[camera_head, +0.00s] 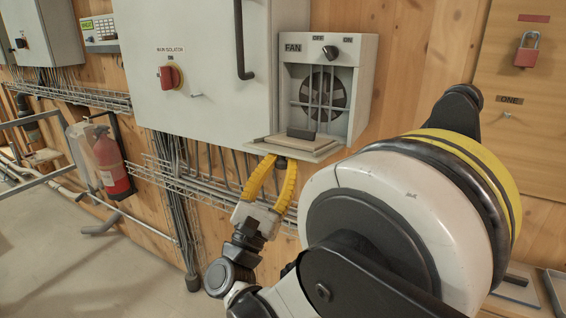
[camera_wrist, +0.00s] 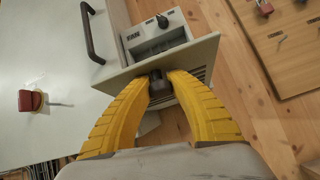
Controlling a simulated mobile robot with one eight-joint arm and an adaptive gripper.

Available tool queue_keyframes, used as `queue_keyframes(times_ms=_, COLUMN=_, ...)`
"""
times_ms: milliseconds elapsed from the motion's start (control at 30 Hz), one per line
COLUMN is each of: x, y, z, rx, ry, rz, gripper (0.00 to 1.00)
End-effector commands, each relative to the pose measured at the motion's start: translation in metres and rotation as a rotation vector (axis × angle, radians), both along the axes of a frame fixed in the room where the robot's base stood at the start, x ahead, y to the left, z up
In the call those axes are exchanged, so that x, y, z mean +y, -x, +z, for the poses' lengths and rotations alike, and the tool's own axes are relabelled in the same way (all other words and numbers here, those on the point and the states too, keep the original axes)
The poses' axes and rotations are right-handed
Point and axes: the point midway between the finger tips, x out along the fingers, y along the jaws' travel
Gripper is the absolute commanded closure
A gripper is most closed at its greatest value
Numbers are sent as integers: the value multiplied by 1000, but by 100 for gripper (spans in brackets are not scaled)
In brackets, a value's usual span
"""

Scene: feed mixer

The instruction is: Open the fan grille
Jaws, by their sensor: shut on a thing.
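The fan box (camera_head: 365,60), labelled FAN, is a pale housing on the side of the grey cabinet. Its fan grille (camera_head: 320,152) is tipped down and out from the lower front, lying nearly flat like a shelf. The round fan (camera_head: 322,92) behind crossed bars is exposed above it. My gripper (camera_head: 279,162) with yellow fingers reaches up from below to the grille's near left part. In the wrist view my gripper (camera_wrist: 160,78) is shut on a dark knob (camera_wrist: 157,88) on the outer face of the grille (camera_wrist: 115,80). The fingers partly hide the slatted face.
A black cabinet handle (camera_head: 243,40) and a red main isolator switch (camera_head: 171,77) are left of the fan box. A wire cable tray (camera_head: 185,175) runs below. A fire extinguisher (camera_head: 112,165) stands at left. A red padlock (camera_head: 526,52) hangs on the board at right.

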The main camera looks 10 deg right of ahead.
Motion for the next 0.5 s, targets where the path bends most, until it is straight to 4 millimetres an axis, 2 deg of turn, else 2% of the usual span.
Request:
queue_keyframes(times_ms=33, x=1, y=1, z=-7, rx=-18, ry=13, rz=0, gripper=100)
queue_keyframes(times_ms=200, x=1, y=1, z=-16, rx=-26, ry=18, rz=1, gripper=100)
queue_keyframes(times_ms=500, x=0, y=0, z=-25, rx=-25, ry=18, rz=1, gripper=100)
